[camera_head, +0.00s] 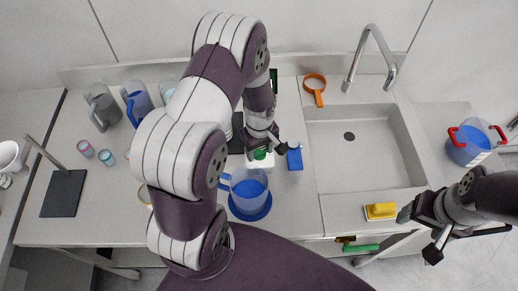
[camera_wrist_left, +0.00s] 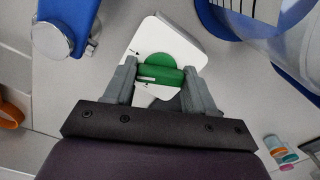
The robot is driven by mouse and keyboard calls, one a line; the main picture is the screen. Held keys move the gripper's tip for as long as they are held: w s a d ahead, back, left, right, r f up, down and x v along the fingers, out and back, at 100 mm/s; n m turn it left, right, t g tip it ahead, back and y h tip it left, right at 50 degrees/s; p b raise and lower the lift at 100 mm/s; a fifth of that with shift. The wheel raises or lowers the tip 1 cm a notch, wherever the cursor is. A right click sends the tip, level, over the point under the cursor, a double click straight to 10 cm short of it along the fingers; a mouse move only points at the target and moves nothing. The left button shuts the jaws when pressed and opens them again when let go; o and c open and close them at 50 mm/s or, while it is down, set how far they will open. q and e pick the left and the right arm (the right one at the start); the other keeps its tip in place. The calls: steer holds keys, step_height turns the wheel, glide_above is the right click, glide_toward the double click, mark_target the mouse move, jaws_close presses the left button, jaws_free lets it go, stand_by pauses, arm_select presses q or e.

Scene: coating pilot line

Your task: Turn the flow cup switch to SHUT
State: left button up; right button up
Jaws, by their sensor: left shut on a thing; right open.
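The flow cup switch is a white plate (camera_wrist_left: 185,40) with a round green knob (camera_wrist_left: 158,68) in the left wrist view. The knob's raised bar carries a white line and lies nearly crosswise in the picture. Small dark marks sit on the plate; their lettering is too small to read. My left gripper (camera_wrist_left: 158,78) is shut on the knob's bar, one finger at each end. In the head view the green knob (camera_head: 260,154) shows just below my left gripper (camera_head: 264,143), and my arm partly hides the switch. My right gripper (camera_head: 419,236) is open and empty near the counter's front right.
A blue jug (camera_head: 248,186) stands close in front of the switch, and a blue metal-fitted piece (camera_head: 295,159) is just right of it. A sink (camera_head: 350,165) with a tap (camera_head: 368,50) lies further right. A yellow sponge-like block (camera_head: 380,211) is near my right gripper.

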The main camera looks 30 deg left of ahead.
mark_target(260, 151)
arm_select(q)
steer(key=n, duration=0.4)
steer(key=shift+r+n+p, duration=0.1)
steer(key=shift+n+p, duration=0.35)
steer(key=shift+n, duration=0.75)
steer(key=n, duration=0.2)
steer(key=shift+n, duration=0.3)
steer(key=n, duration=0.3)
steer(key=shift+n+p, duration=0.3)
steer(key=o, duration=1.3)
step_height(260, 151, up, 6)
steer(key=p, duration=0.5)
